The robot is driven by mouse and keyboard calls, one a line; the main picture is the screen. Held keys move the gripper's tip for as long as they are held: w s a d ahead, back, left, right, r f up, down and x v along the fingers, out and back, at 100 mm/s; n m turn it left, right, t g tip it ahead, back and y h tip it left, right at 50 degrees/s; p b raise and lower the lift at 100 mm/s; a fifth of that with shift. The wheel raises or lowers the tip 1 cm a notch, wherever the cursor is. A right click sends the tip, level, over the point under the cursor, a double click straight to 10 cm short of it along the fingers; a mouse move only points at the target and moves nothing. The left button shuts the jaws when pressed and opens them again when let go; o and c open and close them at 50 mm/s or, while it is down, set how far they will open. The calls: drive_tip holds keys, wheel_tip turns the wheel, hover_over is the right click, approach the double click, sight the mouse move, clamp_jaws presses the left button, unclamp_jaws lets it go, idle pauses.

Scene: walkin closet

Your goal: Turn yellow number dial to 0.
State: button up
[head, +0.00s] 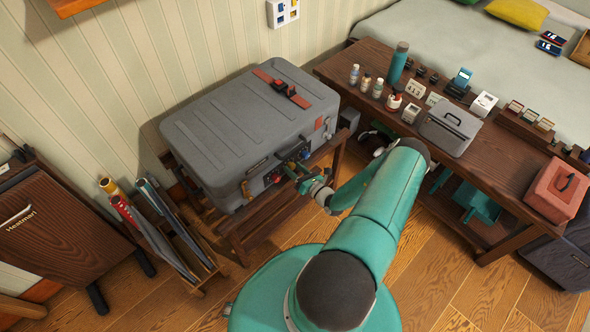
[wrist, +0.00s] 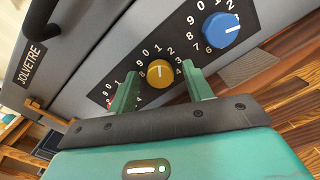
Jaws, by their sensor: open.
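The yellow number dial (wrist: 159,73) is a round knob on a black panel with white numbers, on the side of a grey suitcase (head: 235,125). A pale mark on the dial points roughly upward in the wrist view, toward the numbers around 0 and 1; the exact number is unclear. My gripper (wrist: 160,69) is open, with its green fingers on the left and right of the yellow dial. I cannot tell whether they touch it. In the head view my gripper (head: 300,178) is at the suitcase's front side, and the yellow dial is hard to make out there.
A blue dial (wrist: 221,30) sits close to the right. A red dial on the left is mostly hidden by a finger. The suitcase rests on a wooden stand (head: 262,225). A wooden bench (head: 495,165) with many small items stands to the right.

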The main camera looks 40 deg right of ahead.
drive_tip(key=shift+w, duration=0.15)
drive_tip(key=c, duration=1)
drive_tip(key=shift+o, duration=0.2)
drive_tip(key=shift+n, duration=0.4)
drive_tip(key=shift+n, duration=3.1)
drive_tip(key=o, duration=1)
drive_tip(key=shift+c, duration=0.2)
